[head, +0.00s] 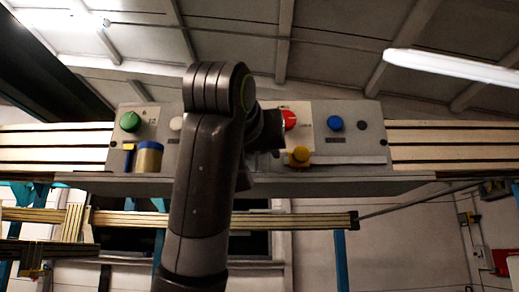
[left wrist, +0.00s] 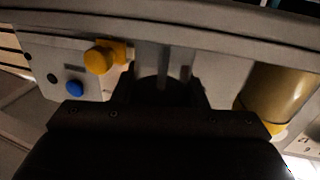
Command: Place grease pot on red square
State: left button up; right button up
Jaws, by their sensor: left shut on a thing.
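The grease pot seems to be the amber jar with a blue-grey top (head: 149,158), standing on the grey ledge left of my arm in the head view. An amber cylinder (left wrist: 278,92), likely the same pot, shows at the right in the left wrist view, apart from the fingers. My left gripper (left wrist: 162,88) is in front of the panel, mostly hidden behind its own arm in the head view. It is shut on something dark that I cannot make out. I see no clear red square; a red round button (head: 289,120) is on the panel. My right gripper is out of view.
The grey panel (head: 361,143) carries a green button (head: 130,121), a blue button (head: 335,123), a white button (head: 176,123) and a yellow knob (head: 299,156). The ledge (head: 330,185) runs below it. Wooden slatted rails (head: 445,147) flank it.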

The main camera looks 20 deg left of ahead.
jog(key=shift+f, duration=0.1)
pick_arm(q)
jog(key=shift+s+d+f+b, duration=0.1)
jog(key=shift+f+b, duration=0.05)
jog(key=shift+b, duration=0.15)
jog(key=o, duration=1.1)
jog(key=shift+c, duration=0.2)
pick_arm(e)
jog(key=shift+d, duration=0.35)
pick_arm(q)
jog(key=shift+r+p, duration=0.25)
jog(key=shift+p, duration=0.1)
jog(key=s+b, duration=0.8)
jog(key=s, duration=0.4)
jog(key=shift+d, duration=0.3)
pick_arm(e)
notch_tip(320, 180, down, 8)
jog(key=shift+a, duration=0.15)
